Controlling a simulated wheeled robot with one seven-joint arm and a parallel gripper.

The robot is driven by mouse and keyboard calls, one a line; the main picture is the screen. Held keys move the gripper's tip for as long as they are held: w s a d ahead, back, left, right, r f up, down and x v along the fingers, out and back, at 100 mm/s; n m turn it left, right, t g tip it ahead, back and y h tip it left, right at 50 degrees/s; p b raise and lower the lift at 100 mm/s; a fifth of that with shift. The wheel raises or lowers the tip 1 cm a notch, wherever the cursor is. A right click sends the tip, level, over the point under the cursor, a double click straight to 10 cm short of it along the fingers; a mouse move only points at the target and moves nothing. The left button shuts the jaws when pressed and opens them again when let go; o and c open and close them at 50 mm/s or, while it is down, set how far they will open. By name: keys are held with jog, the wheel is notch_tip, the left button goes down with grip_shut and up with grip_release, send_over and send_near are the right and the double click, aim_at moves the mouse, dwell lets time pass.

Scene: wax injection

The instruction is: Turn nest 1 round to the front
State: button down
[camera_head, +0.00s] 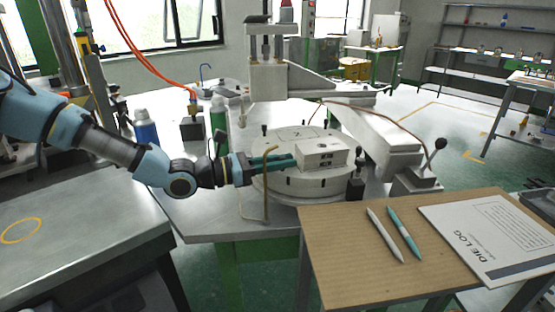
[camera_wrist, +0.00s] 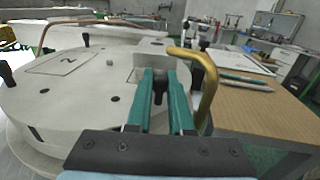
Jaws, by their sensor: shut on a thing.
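The round white turntable (camera_head: 283,188) stands on the metal bench; in the wrist view its top (camera_wrist: 60,105) fills the left half. A nest outline marked "2" (camera_head: 297,134) lies on its far side in the head view; the mark (camera_wrist: 68,62) is also clear in the wrist view. No "1" mark is readable. A white block (camera_head: 321,152) sits on the turntable's right part. My gripper (camera_head: 290,160) reaches in from the left, low over the top. In the wrist view its green fingers (camera_wrist: 161,75) are shut on a black upright peg (camera_wrist: 158,85), partly hidden between them.
A bent brass rod (camera_head: 267,185) rises close beside my gripper, right of the fingers in the wrist view (camera_wrist: 207,85). Black knobs stand around the turntable. A brown board (camera_head: 340,270) with pens and a die log is at front right. The press column (camera_head: 266,85) stands behind.

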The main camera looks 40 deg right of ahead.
jog(key=c, duration=0.8)
grip_release()
jog(key=shift+w, duration=0.15)
jog(key=shift+w+a+f, duration=0.1)
jog(key=shift+w+a, duration=0.1)
jog(key=shift+w, duration=0.25)
jog(key=shift+w+a, duration=0.15)
jog(key=shift+w, duration=0.3)
jog(key=b+v, duration=0.3)
jog(key=v, duration=0.8)
jog(key=shift+w+a+f+m+t+y, duration=0.1)
jog(key=shift+a+f+m+t+y, duration=0.55)
jog(key=shift+a+f+m+y, duration=1.95)
jog(key=shift+w+a+f+m+t+y, duration=0.1)
jog(key=shift+a+f+m+t+y, duration=0.7)
jog(key=shift+a, duration=3.55)
jog(key=shift+w+a+f+m+t+y, duration=0.1)
jog(key=shift+a+f+m+t+y, duration=0.35)
jog(key=shift+a+f+m+y, duration=2.1)
